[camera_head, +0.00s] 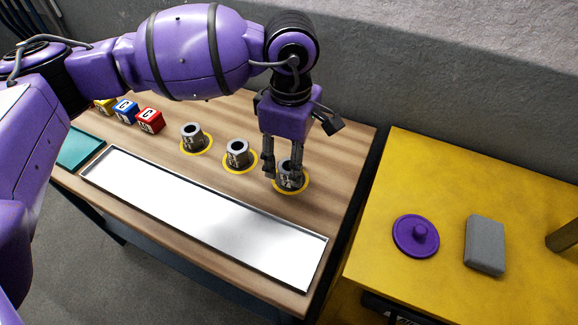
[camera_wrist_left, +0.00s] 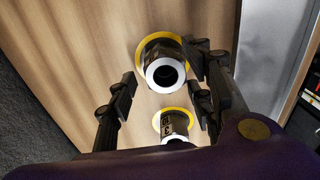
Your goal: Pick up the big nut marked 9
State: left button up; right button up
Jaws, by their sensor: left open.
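Three grey nuts with round holes stand on yellow rings on the wooden table: a left nut (camera_head: 191,137), a middle nut (camera_head: 237,154) and a right nut (camera_head: 290,180). Their dark marks are too small to read surely, so I cannot tell which is marked 9. My left gripper (camera_head: 283,174) points down at the right nut, open, its fingers partly hiding it. In the left wrist view one nut (camera_wrist_left: 164,72) shows between and beyond the open fingertips (camera_wrist_left: 163,88); a second nut (camera_wrist_left: 175,127) with a dark mark is lower down. My right gripper is not seen.
A long white tray (camera_head: 200,205) lies along the table's front. Yellow, blue (camera_head: 126,111) and red (camera_head: 150,120) cubes and a teal mat (camera_head: 80,148) are at the left. A yellow cabinet (camera_head: 380,200) at right holds a purple lid (camera_head: 416,236) and grey block (camera_head: 484,245).

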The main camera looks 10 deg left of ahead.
pick_arm(q)
jog(key=c, duration=1.2)
jog(key=shift+r, duration=0.15)
